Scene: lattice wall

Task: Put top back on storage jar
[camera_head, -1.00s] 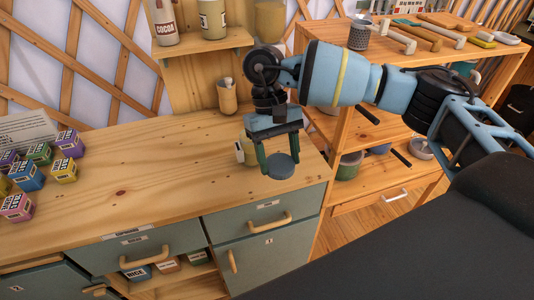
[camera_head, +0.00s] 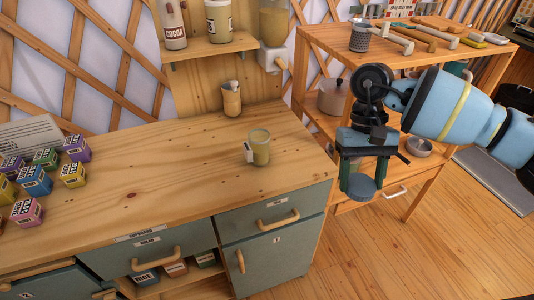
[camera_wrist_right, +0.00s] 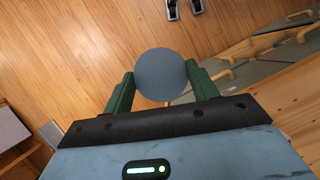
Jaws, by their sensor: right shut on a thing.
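My right gripper (camera_head: 363,182) is shut on a round blue-grey lid (camera_head: 361,188), held level in the air to the right of the counter's right edge. The lid also shows between the green fingers in the right wrist view (camera_wrist_right: 161,74). The storage jar (camera_head: 260,147), small and yellowish with a pale tag on its left side, stands upright on the counter near its right end. No lid shows on it. The gripper is apart from the jar, to its right. My left gripper is not in view.
The wooden counter (camera_head: 150,180) is clear around the jar. A small wooden cup (camera_head: 231,100) stands behind it. Several coloured boxes (camera_head: 36,180) sit at the left. A wooden shelf unit (camera_head: 315,42) with tools and a pot (camera_head: 333,97) stands close behind my right gripper.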

